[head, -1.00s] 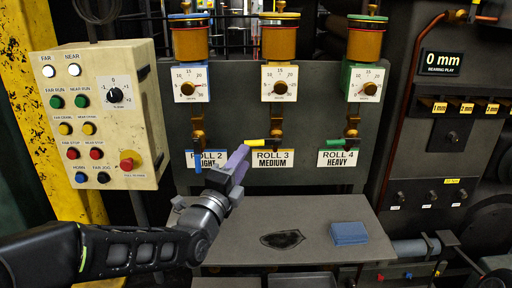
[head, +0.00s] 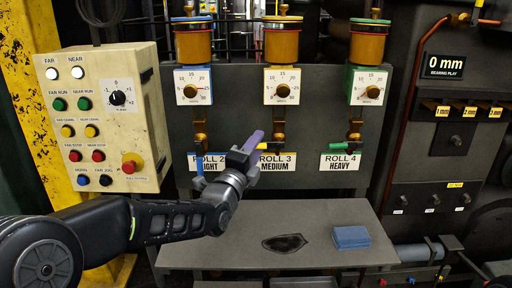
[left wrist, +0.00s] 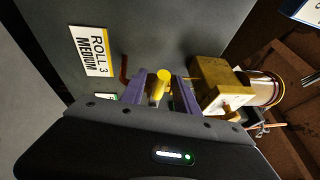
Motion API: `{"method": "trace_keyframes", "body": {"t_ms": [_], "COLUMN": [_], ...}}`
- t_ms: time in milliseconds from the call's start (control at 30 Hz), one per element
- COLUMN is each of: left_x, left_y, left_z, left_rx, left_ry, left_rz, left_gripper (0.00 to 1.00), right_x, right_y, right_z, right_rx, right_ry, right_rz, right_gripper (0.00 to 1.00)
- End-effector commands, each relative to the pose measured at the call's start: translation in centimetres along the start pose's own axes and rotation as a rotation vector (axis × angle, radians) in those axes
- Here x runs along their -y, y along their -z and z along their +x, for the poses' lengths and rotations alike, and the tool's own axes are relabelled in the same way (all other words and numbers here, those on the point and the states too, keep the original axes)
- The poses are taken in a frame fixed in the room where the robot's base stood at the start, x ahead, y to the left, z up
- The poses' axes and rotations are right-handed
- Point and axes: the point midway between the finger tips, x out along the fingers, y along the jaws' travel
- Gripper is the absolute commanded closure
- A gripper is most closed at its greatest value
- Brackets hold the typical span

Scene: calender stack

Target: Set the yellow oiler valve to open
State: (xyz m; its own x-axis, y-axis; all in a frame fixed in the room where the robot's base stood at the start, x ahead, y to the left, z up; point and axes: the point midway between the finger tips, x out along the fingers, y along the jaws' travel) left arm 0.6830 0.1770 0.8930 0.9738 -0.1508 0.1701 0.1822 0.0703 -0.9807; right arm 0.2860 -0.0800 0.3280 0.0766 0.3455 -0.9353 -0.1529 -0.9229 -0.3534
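The yellow valve handle (head: 263,146) sticks out sideways to the left from the brass valve (head: 279,132) under the middle oiler, above the "ROLL 3 MEDIUM" label (head: 276,162). Its left part is hidden by my left gripper (head: 250,146). In the left wrist view, the yellow handle (left wrist: 161,86) shows end-on between the two purple fingers (left wrist: 157,92), with a visible gap beside it. The gripper is open around the handle; contact is not visible. My right gripper is not in view.
A button box (head: 107,140) stands at left. Below, a shelf (head: 215,255) bears a blue cloth (head: 351,237) and a dark patch (head: 285,243).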

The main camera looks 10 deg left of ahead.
Motion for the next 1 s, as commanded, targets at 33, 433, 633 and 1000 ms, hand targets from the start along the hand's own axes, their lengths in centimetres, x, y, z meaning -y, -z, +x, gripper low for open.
{"method": "trace_keyframes", "body": {"t_ms": [33,433,633,1000], "left_x": [0.00,0.03,0.07,0.11], "left_y": [0.00,-0.01,-0.01,0.01], "left_z": [-0.01,-0.03,-0.03,-0.02], "left_rx": [0.000,0.000,0.000,0.000], "left_ry": [0.000,0.001,0.001,0.002], "left_rz": [0.000,0.000,0.000,0.000], "left_gripper": [0.65,0.98,1.00,1.00], "right_x": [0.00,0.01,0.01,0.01], "right_y": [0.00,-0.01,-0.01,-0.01], "right_z": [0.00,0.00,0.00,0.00], "right_rx": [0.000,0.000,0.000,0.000], "right_ry": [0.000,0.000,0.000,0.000], "right_rz": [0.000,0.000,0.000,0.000], "right_gripper": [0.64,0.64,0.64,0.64]}}
